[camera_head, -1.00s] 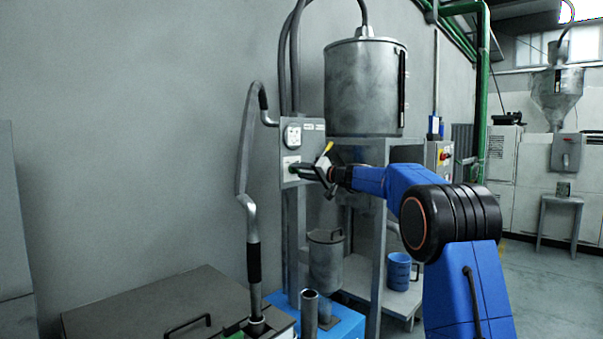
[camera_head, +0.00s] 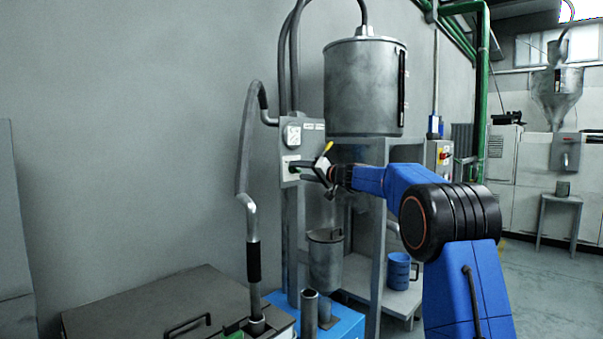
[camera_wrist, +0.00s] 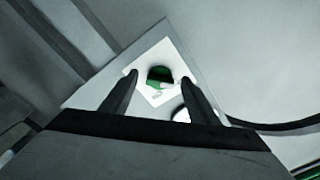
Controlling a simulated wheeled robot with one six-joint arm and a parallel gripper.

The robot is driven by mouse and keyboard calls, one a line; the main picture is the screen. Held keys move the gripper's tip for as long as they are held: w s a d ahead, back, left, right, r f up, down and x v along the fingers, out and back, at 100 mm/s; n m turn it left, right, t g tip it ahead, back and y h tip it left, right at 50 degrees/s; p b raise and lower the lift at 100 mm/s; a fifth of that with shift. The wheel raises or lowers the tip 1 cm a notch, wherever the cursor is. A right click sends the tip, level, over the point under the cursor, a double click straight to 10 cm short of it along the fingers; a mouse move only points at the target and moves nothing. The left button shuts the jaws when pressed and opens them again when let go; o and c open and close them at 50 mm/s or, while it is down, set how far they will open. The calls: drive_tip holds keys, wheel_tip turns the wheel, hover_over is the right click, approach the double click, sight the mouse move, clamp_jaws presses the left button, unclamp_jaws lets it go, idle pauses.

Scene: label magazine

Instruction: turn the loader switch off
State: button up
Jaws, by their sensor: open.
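The loader's control panel (camera_head: 311,137) is a grey box on the post left of the metal drum. It carries a round white dial or gauge (camera_head: 292,134) above and a pale plate with the switch below. In the wrist view the switch (camera_wrist: 160,74) is a dark and green knob on a white plate (camera_wrist: 152,50), ahead of and between my fingers. My gripper (camera_head: 297,164) is at the lower part of the panel, with its fingers apart; in the wrist view the fingers (camera_wrist: 158,92) stand either side of the knob. I cannot tell whether they touch it.
The metal drum (camera_head: 364,90) stands on a grey frame right of the panel. A bent suction pipe (camera_head: 247,160) rises on the left. A blue bucket (camera_head: 398,271) sits on a low shelf. Another box with a red switch (camera_head: 443,156) is behind my arm.

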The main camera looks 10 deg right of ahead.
drive_tip(key=v, duration=1.7)
drive_tip(key=shift+s+d, duration=0.15)
drive_tip(key=s+a+f+n+g+h, duration=0.15)
drive_tip(key=s+a+f, duration=0.3)
drive_tip(key=s, duration=0.45)
drive_tip(key=s+a+f+g+h, duration=0.1)
drive_tip(key=s+a+f+g, duration=0.3)
drive_tip(key=s, duration=0.6)
drive_tip(key=s+a+f+g+h, duration=0.15)
drive_tip(key=s+a+f, duration=0.3)
drive_tip(key=s, duration=0.45)
drive_tip(key=s+d+f+g+h, duration=0.1)
drive_tip(key=s+d+f+h, duration=0.2)
drive_tip(key=s+f, duration=0.8)
drive_tip(key=s+d+f+g+h, duration=0.1)
drive_tip(key=s+d+f+h, duration=0.2)
drive_tip(key=s, duration=1.6)
drive_tip(key=d+f, duration=0.3)
drive_tip(key=f, duration=0.4)
drive_tip(key=shift+s+f+g+h, duration=0.15)
drive_tip(key=shift+f+g+h, duration=0.15)
drive_tip(key=shift+f+g, duration=0.1)
